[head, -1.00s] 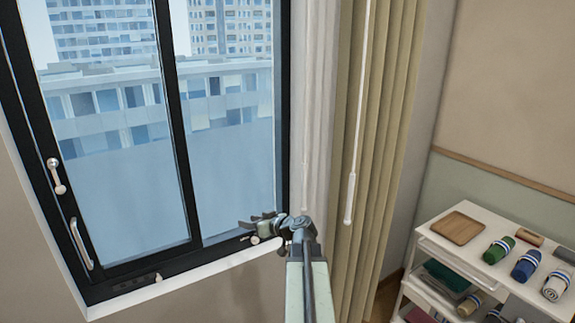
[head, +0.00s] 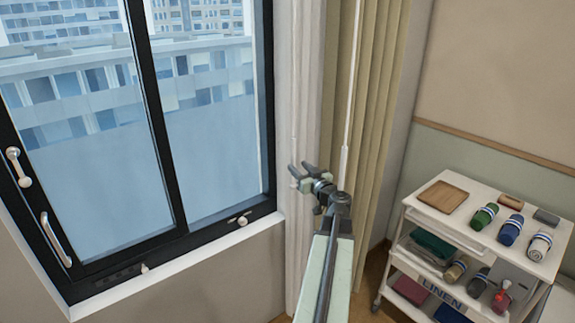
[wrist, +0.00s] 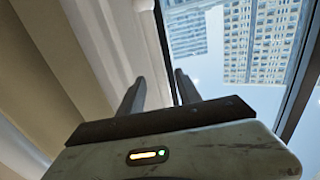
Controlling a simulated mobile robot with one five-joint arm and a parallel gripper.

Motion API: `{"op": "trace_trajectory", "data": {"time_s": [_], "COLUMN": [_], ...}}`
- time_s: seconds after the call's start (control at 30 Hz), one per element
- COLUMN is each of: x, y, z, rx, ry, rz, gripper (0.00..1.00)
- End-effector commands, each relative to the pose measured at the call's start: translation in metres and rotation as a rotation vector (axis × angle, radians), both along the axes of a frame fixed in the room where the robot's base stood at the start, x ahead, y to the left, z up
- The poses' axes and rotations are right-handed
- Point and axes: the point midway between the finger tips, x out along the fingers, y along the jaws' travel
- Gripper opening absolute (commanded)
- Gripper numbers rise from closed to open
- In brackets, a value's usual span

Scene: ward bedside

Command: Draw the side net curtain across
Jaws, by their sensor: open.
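The white net curtain (head: 308,70) hangs bunched at the right side of the window; it also shows in the wrist view (wrist: 105,40). A thin pale wand (head: 296,110) hangs in front of it, its lower end close to my gripper's fingertips. A second wand (head: 352,95) hangs farther right, in front of the beige curtain (head: 375,80); my arm covers part of its lower end.
The dark-framed window (head: 160,110) fills the left, with handles and a white sill (head: 180,258). A white linen trolley (head: 480,240) with rolled cloths and a wooden tray (head: 442,196) stands at the right. Bare wall lies below the sill.

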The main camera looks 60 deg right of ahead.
Motion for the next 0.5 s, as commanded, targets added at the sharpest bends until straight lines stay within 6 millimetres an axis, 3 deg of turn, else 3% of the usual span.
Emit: {"op": "trace_trajectory", "data": {"time_s": [0.23, 0.5], "x": [0.013, 0.056], "y": [-0.008, -0.033], "z": [0.002, 0.001], "rx": [0.000, 0.000], "ry": [0.000, 0.001], "rz": [0.003, 0.003], "gripper": [0.41, 0.41]}}
